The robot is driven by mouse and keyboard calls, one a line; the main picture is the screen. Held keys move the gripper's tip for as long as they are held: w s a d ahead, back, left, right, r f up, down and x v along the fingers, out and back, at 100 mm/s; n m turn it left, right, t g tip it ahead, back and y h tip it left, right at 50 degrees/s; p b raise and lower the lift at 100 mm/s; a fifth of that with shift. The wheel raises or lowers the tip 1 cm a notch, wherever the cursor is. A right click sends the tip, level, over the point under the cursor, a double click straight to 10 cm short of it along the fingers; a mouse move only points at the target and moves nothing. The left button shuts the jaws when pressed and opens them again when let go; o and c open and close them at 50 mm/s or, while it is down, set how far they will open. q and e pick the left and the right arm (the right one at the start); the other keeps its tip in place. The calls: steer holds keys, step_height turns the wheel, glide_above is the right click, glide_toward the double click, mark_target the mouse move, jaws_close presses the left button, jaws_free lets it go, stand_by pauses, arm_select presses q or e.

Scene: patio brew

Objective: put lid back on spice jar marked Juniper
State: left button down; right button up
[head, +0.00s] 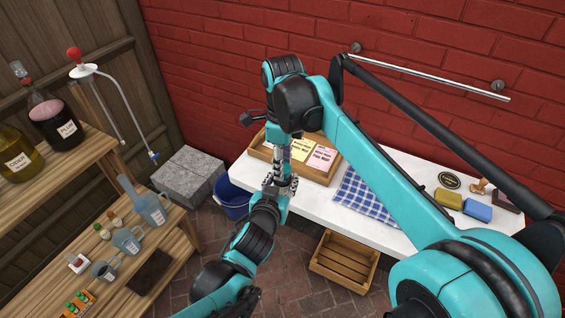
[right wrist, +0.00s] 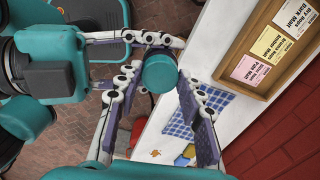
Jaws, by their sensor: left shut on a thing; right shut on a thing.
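My right gripper (head: 282,160) points down over the gap in front of the white table, and my left gripper (head: 280,186) meets it from below. In the right wrist view, a round teal piece, which looks like the lid (right wrist: 160,73), sits between the fingertips of my right gripper (right wrist: 161,82), which is shut on it. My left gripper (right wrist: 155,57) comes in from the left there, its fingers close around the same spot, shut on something. The jar and its Juniper label are hidden, so I cannot tell whether lid and jar touch.
The white table (head: 305,205) carries a wooden tray of cards (head: 331,171), a blue checked cloth (head: 362,196) and sponges (head: 477,210). A blue bucket (head: 232,205) and a wooden crate (head: 345,262) stand on the brick floor. Wooden shelves with bottles (head: 130,242) are at left.

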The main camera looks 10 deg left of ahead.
steer(key=m, duration=0.6)
steer(key=o, duration=0.7)
steer(key=shift+c, duration=0.2)
steer(key=shift+r, duration=2.25)
steer(key=shift+c, duration=0.3)
